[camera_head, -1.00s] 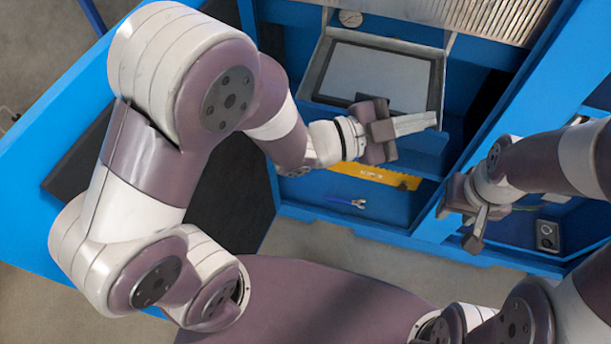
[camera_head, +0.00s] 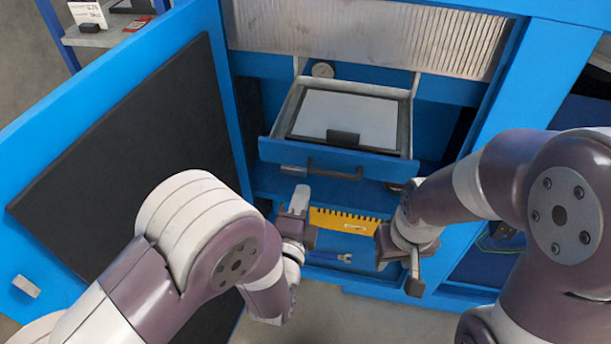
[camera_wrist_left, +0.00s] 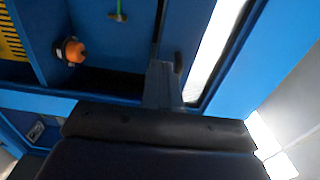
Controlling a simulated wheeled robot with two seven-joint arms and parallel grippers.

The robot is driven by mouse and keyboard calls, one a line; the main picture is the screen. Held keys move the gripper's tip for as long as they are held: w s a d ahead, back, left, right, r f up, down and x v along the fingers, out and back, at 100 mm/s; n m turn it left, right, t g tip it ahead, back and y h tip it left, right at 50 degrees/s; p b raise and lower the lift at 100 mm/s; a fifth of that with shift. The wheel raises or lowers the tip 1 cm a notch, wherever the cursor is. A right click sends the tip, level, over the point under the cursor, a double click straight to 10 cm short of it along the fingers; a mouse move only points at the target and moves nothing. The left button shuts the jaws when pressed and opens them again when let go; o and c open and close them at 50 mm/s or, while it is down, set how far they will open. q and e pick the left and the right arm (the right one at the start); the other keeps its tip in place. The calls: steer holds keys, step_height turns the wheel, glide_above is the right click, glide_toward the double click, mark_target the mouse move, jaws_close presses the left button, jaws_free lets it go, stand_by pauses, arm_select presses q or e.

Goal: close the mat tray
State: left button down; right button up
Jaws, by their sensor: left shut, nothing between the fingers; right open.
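The mat tray (camera_head: 274,150) is a pulled-out drawer with a blue front and a dark bar handle (camera_head: 334,171). A pale panel with a dark frame (camera_head: 345,115) lies in it, with a small black block at its front edge. My left gripper (camera_head: 300,196) is shut and empty, just below and left of the handle in the head view, apart from it in the picture. Its fingers also show in the left wrist view (camera_wrist_left: 162,84). My right gripper (camera_head: 414,272) is open, lower right of the tray, with nothing in it.
A large blue door with a dark panel (camera_head: 125,155) stands open at left. A ribbed metal panel (camera_head: 370,38) is above the tray. An orange knob (camera_wrist_left: 74,50) shows in the left wrist view.

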arm_select(q)
steer(key=p+x, duration=0.1)
steer(key=x, duration=0.4)
arm_select(e)
steer(key=shift+r, duration=0.7)
